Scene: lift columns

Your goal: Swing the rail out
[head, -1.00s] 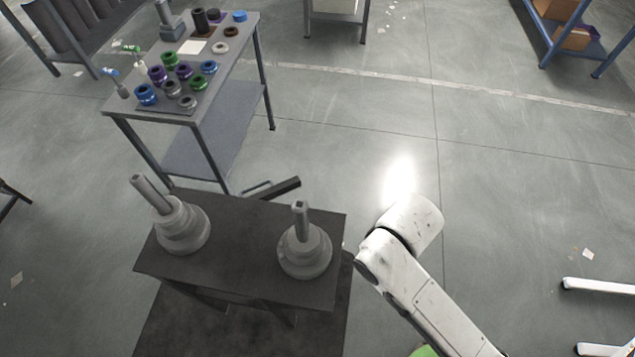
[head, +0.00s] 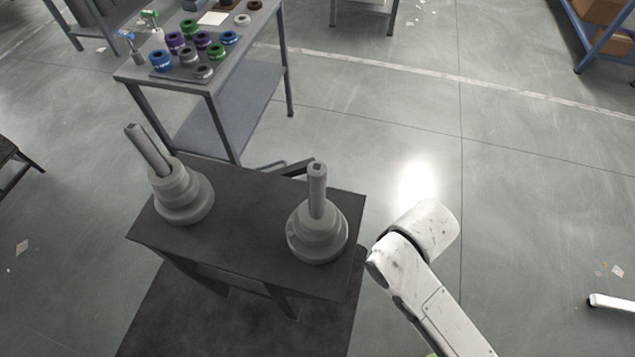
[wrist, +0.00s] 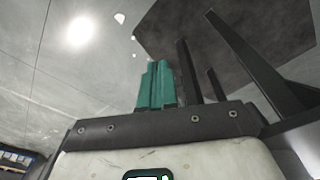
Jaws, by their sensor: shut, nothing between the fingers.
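A dark bar (head: 291,168), which may be the rail, sticks out past the far edge of a dark stand (head: 245,203) in the head view. Most of it is hidden by the stand and by a grey stepped column. Two such columns are on the stand: the left one (head: 182,196) has a tilted post, the right one (head: 317,235) a more upright post. My gripper (wrist: 157,66) shows in the wrist view with its teal fingers together and empty. Dark posts (wrist: 188,72) stand close to its right in that view; contact cannot be told. The head view hides my gripper.
A grey-blue table (head: 245,85) with several coloured rings stands behind the dark stand. A dark mat (head: 180,310) lies under the stand. Open floor (head: 530,200) is to the right, with a white bar (head: 608,301) at the right edge. A blue rack (head: 582,40) is at the back right.

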